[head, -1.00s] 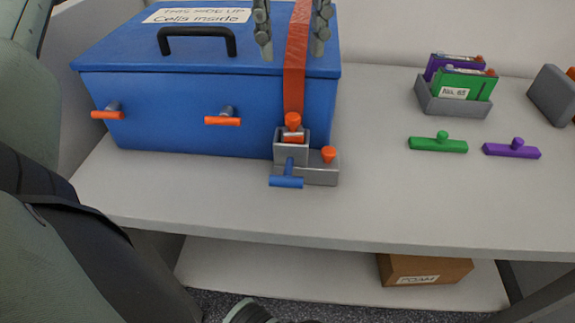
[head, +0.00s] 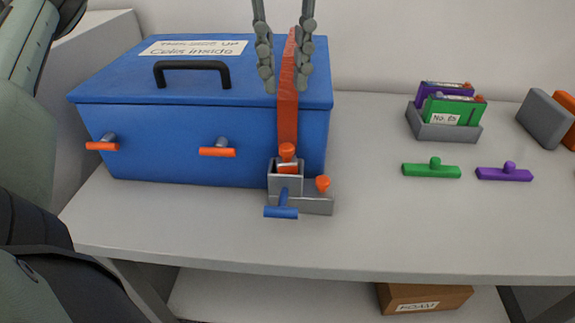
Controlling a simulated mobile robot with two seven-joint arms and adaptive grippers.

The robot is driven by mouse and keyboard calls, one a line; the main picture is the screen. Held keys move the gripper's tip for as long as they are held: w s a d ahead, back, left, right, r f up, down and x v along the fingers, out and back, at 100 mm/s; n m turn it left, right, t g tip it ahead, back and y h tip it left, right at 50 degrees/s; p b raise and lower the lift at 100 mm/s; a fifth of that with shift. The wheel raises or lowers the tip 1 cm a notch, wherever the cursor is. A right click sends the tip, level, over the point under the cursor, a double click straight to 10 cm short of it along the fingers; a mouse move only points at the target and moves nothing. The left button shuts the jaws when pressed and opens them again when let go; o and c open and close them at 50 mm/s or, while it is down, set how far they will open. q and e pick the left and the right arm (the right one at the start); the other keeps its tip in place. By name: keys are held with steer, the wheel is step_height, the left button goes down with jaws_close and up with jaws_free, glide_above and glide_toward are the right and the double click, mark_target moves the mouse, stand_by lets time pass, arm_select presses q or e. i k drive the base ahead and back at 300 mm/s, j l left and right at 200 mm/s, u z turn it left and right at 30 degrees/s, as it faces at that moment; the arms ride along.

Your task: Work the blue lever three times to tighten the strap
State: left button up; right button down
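The blue lever (head: 281,212) sticks out low and toward the front from the grey ratchet block (head: 287,184) at the front right of the blue box. The red strap (head: 288,115) runs down over the box's lid and front into this block. My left gripper (head: 285,84) hangs from the top of the head view, above the lever. Its two fingers are apart, one on each side of the strap; I cannot tell whether they touch it. My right gripper is not in view.
The blue box (head: 150,140) has a black handle (head: 192,67) and orange latches (head: 217,151). To the right are a grey holder (head: 445,131), a green bar (head: 431,170) and a purple bar (head: 504,173). The front tabletop is clear.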

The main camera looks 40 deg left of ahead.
mark_target(282, 211)
steer(key=k, duration=1.5)
